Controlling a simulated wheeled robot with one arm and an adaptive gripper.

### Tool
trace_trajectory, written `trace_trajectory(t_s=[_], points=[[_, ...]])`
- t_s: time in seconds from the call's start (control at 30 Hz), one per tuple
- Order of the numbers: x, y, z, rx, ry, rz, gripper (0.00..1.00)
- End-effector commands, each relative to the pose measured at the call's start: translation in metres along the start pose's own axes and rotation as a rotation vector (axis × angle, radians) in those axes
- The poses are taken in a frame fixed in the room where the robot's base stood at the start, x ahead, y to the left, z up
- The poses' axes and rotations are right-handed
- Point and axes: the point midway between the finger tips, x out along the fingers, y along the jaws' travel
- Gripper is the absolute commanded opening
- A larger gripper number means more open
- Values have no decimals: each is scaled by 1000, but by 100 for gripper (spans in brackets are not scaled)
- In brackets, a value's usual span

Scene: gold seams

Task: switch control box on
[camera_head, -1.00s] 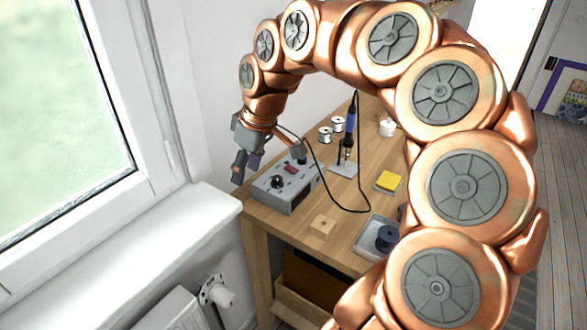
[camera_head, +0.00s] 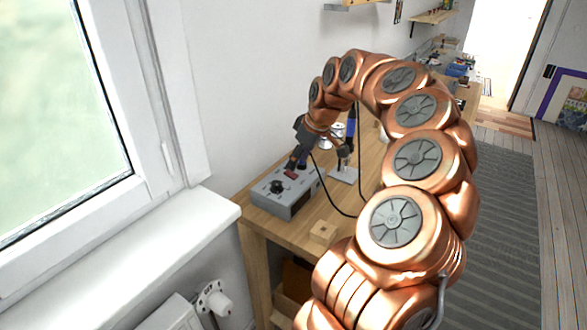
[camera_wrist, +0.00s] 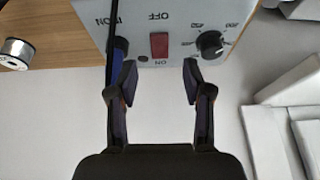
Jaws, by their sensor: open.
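The grey control box (camera_head: 296,205) sits on the near left end of the wooden bench. Its top carries a red switch (camera_wrist: 159,45), with OFF printed above it and ON below it in the wrist view; which way it is rocked I cannot tell. A black knob (camera_wrist: 212,45) is right of the switch and a small dark round spot (camera_wrist: 143,58) is by ON. My gripper (camera_wrist: 156,70) is open and empty, its fingertips on either side of the switch in the picture. In the head view my gripper (camera_head: 297,160) is just above the box; contact is unclear.
The soldering iron (camera_head: 351,126) and its black cable stand right of the box. A small wooden block (camera_head: 322,232) lies near the front edge. The white window sill (camera_head: 150,245) is to the left. A solder spool (camera_wrist: 16,47) shows in the wrist view.

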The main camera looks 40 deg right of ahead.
Motion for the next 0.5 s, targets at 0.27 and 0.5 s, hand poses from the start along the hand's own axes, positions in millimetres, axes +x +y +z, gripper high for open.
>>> trace_trajectory(t_s=[0.27,0.5], points=[[39,0,1,0,-4,-3,50],[49,0,0,0,-1,1,50]])
